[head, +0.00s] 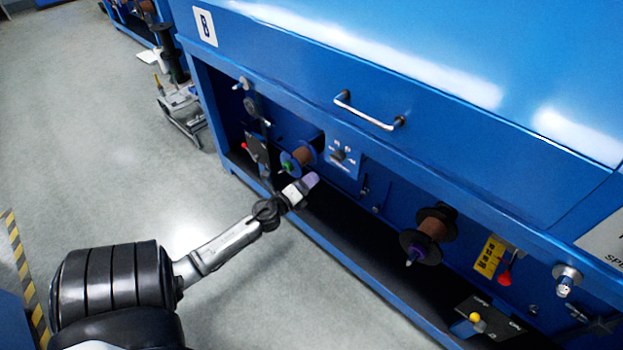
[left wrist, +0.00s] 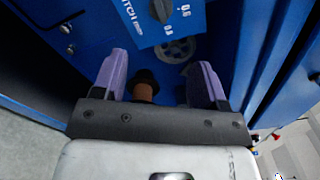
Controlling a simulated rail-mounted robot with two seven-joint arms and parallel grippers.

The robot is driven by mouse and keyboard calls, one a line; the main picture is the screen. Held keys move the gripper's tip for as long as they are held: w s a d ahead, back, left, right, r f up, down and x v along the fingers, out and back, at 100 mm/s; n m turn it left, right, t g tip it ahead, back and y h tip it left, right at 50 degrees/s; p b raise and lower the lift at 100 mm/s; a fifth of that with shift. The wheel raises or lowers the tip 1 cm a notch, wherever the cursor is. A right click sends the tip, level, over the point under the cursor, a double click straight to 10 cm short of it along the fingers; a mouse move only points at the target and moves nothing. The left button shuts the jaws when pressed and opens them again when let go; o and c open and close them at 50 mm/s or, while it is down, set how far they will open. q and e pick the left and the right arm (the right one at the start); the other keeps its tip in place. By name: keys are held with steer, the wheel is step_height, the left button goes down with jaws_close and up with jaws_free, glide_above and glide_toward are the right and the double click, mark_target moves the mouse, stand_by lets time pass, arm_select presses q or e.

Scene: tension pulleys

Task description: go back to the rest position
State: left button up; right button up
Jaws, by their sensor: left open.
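My left gripper (head: 309,180) reaches to the front of the blue machine (head: 270,105) and points into its open bay. In the left wrist view its two purple fingers (left wrist: 160,78) stand wide apart, with nothing clamped between them. A brown spool with a dark flange (left wrist: 144,92) shows through the gap between the fingers, and I cannot tell how far beyond them it is. A grey spoked pulley (left wrist: 177,50) sits on the blue panel past the fingertips. My right gripper is not in view.
In the bay are a copper spool with a blue flange (head: 302,157) and a larger one with black flanges (head: 432,228). A handle (head: 370,112) juts from the cover. Red (head: 505,278) and yellow (head: 474,317) knobs sit at right. The grey floor (head: 120,160) is clear at left.

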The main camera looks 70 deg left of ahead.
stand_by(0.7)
arm_select(q)
steer(key=s+a+n+g+y, duration=0.5)
steer(key=n+g+y, duration=0.1)
steer(key=n, duration=0.6)
steer(key=s+d+r+n+g+h+p, duration=0.1)
steer(key=s+d+n+g+h+p, duration=0.15)
steer(key=d, duration=0.65)
steer(key=s+d+r+n+g+h+p, duration=0.15)
steer(key=d+h, duration=0.25)
steer(key=d, duration=0.5)
steer(key=s+d+n+g+h+p, duration=0.2)
steer(key=d+h+p, duration=0.1)
steer(key=d, duration=0.6)
steer(key=s+d+r+h+p, duration=0.4)
steer(key=s+d+r+p, duration=0.1)
steer(key=d+r+p, duration=0.7)
step_height(320, 180, up, 38)
steer(key=s+d+g+p, duration=0.1)
steer(key=p, duration=3.7)
steer(key=shift+m+p, duration=0.3)
steer(key=shift+m, duration=0.1)
